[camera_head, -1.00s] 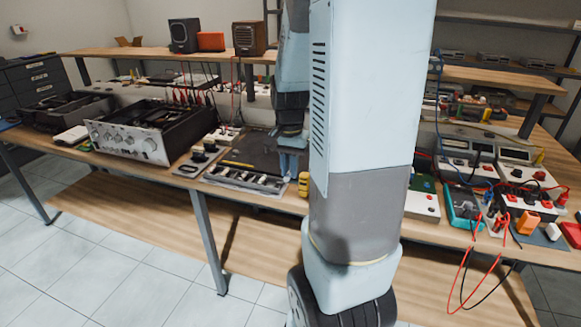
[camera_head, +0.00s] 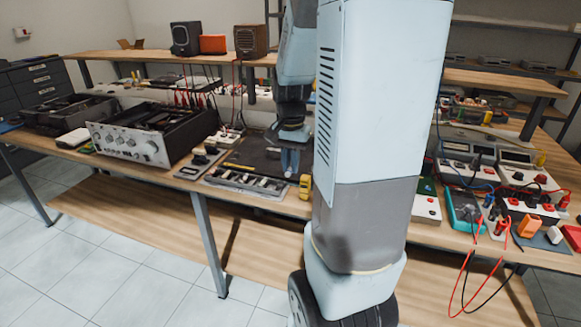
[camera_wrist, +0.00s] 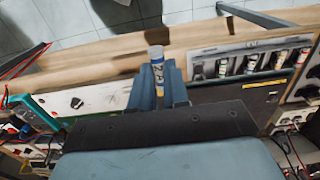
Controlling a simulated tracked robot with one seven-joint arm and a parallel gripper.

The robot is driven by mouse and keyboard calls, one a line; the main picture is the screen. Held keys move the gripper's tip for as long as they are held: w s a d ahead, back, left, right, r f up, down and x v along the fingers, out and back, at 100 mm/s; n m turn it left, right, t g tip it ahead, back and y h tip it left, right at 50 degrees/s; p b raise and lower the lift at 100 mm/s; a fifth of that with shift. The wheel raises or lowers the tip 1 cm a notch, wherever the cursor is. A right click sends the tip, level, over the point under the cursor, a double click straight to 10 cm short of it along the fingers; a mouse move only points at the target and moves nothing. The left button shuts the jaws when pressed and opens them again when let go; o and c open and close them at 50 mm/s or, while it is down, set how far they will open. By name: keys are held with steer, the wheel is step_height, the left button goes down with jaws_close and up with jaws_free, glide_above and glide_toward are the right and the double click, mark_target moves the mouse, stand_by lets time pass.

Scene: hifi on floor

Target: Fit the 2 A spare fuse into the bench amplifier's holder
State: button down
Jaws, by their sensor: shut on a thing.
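My gripper (camera_wrist: 157,84) is shut on a fuse (camera_wrist: 156,64) with a pale body, a metal end cap and a "2 A" marking. The fuse sticks out past the fingertips. In the head view my gripper (camera_head: 289,161) hangs above the bench beside the fuse tray, and the fuse cannot be made out there. The grey fuse tray (camera_head: 247,182) has several compartments; the wrist view shows it (camera_wrist: 209,54) with several fuses. The bench amplifier (camera_head: 127,142) stands open-topped to the left, silver front towards me. I cannot make out its fuse holder.
A dark mat (camera_head: 255,153) lies behind the tray, and a yellow item (camera_head: 305,187) stands at its right. Meters, a teal box (camera_head: 464,208) and red and black leads crowd the right. Two speakers (camera_head: 250,40) stand on the shelf behind.

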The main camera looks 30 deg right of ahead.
steer(key=shift+r, duration=2.55)
